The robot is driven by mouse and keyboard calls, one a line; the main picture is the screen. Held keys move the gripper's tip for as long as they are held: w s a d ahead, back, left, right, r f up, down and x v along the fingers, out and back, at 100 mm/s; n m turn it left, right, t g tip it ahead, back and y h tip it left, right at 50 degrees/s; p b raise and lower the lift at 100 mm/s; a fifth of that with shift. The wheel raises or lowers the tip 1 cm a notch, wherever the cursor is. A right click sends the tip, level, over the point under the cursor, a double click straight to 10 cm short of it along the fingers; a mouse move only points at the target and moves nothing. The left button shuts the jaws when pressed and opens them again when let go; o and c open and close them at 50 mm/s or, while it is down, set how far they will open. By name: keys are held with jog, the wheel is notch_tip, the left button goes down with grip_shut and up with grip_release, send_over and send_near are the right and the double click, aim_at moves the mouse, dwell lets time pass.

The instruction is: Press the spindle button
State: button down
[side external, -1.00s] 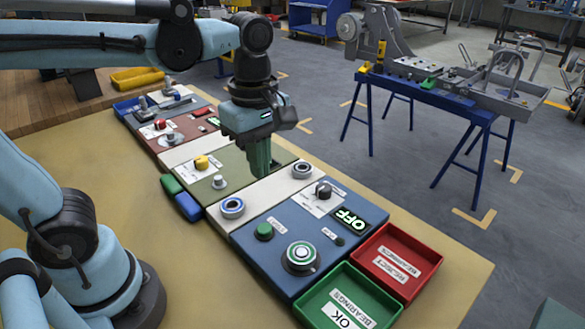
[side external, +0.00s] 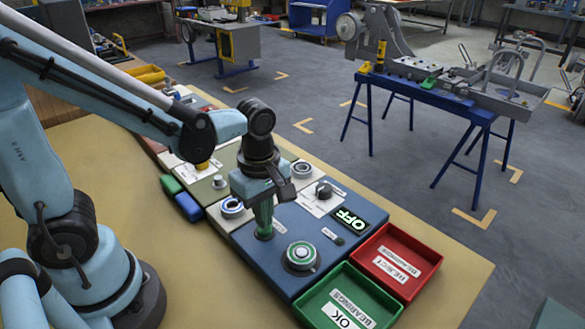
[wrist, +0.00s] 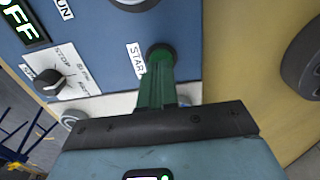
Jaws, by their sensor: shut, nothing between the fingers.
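The blue panel (side external: 270,273) carries a green button, a black knob (side external: 323,188) and a display (side external: 350,219) lit with OFF. In the wrist view the round green button (wrist: 161,50) sits beside a label reading START (wrist: 135,60). My gripper (side external: 264,233) is shut and empty, pointing down with its green fingertips at this button. It hides most of the button in the side view. In the wrist view the fingertips (wrist: 160,66) overlap the button's edge; I cannot tell whether they touch it or press it in.
A round fixture with a pale ring (side external: 301,256) stands on the panel near the gripper. A green OK bearings tray (side external: 322,312) and a red reject tray (side external: 408,249) adjoin the panel. A blue-ringed bearing (side external: 232,207) and green and blue blocks (side external: 188,207) lie to the left.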

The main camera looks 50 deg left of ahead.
jog(key=shift+f, duration=0.3)
jog(key=shift+f, duration=1)
jog(key=shift+w, duration=0.1)
notch_tip(320, 180, up, 14)
jog(key=shift+r, duration=0.15)
dwell(0.5)
jog(key=a+f+m+t, duration=0.1)
jog(key=m+t, duration=0.1)
jog(key=m, duration=0.4)
jog(key=a+f+m+t, duration=0.1)
jog(key=a+m+t, duration=0.1)
jog(key=m, duration=0.4)
jog(key=a+f+m+t, duration=0.1)
jog(key=m+t, duration=0.2)
jog(key=m, duration=0.3)
jog(key=shift+w+a+f, duration=0.25)
jog(key=shift+w+a, duration=0.05)
jog(key=shift+w, duration=0.05)
